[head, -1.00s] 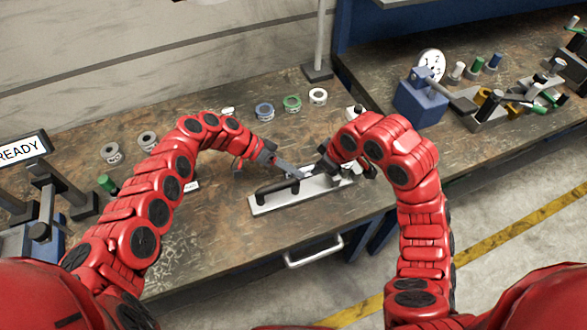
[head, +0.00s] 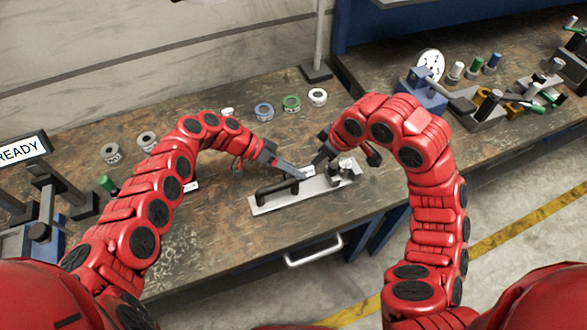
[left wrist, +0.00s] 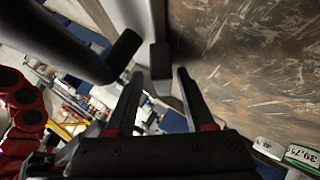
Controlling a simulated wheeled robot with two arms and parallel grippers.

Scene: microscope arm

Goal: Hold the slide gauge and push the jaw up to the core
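The slide gauge (head: 268,205) is a long light metal plate lying on the bench, with a black bar handle (head: 272,187) on its left part. A grey upright block, apparently the jaw (head: 335,174), and a round metal post, apparently the core (head: 347,165), stand close together at its right end; contact cannot be told. My left gripper (head: 302,174) is over the plate's middle, by the handle's right end. In the left wrist view its fingers (left wrist: 159,84) are apart, with dark parts beyond. My right gripper (head: 320,160) is just left of the jaw; its finger gap is hidden.
A dial stand (head: 425,88) and small parts occupy the right bench. A READY sign (head: 22,151) is far left. Bare bench (head: 215,235) lies front left.

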